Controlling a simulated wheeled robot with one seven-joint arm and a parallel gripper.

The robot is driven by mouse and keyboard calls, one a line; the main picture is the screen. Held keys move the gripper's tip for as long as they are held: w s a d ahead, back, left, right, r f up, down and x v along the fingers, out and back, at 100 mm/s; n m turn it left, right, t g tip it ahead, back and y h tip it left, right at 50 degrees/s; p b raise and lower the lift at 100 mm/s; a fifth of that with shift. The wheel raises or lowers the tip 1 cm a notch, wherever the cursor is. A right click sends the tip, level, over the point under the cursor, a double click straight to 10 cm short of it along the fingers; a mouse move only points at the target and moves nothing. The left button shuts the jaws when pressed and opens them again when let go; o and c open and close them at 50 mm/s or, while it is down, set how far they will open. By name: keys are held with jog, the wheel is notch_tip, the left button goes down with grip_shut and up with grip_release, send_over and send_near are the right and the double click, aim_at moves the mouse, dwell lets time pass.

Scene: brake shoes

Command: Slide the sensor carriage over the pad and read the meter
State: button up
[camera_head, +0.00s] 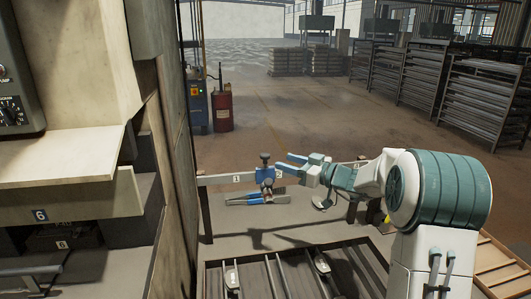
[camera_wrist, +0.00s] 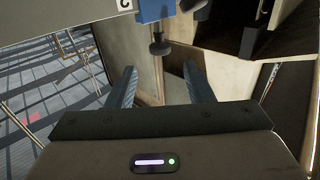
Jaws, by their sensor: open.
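A blue carriage (camera_head: 265,175) with dark knobs sits on a pale horizontal rail (camera_head: 230,178) that carries number labels. My gripper (camera_head: 283,162) is just right of the carriage, its blue fingers spread and nothing between them. In the wrist view, the carriage (camera_wrist: 155,10) is at the top with a dark knob (camera_wrist: 160,48) hanging under it. That knob appears between and beyond the tips of my open gripper (camera_wrist: 160,70); I see no contact. A blue and grey object (camera_head: 255,198) lies below the carriage; I cannot tell whether it is the pad. No meter is clearly identifiable.
A tray (camera_head: 203,270) with dividers holds metal shoes (camera_head: 322,262) in front. A machine with a pale ledge (camera_head: 60,155) and a tall panel stand close on the left. A wooden crate (camera_head: 500,262) is at right. A red drum (camera_head: 222,108) stands behind on open floor.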

aim_at(269, 157)
jog(key=p+x, duration=0.2)
jog(key=x, duration=0.6)
jog(key=shift+w+a+p, duration=0.25)
jog(key=shift+a+p, duration=0.05)
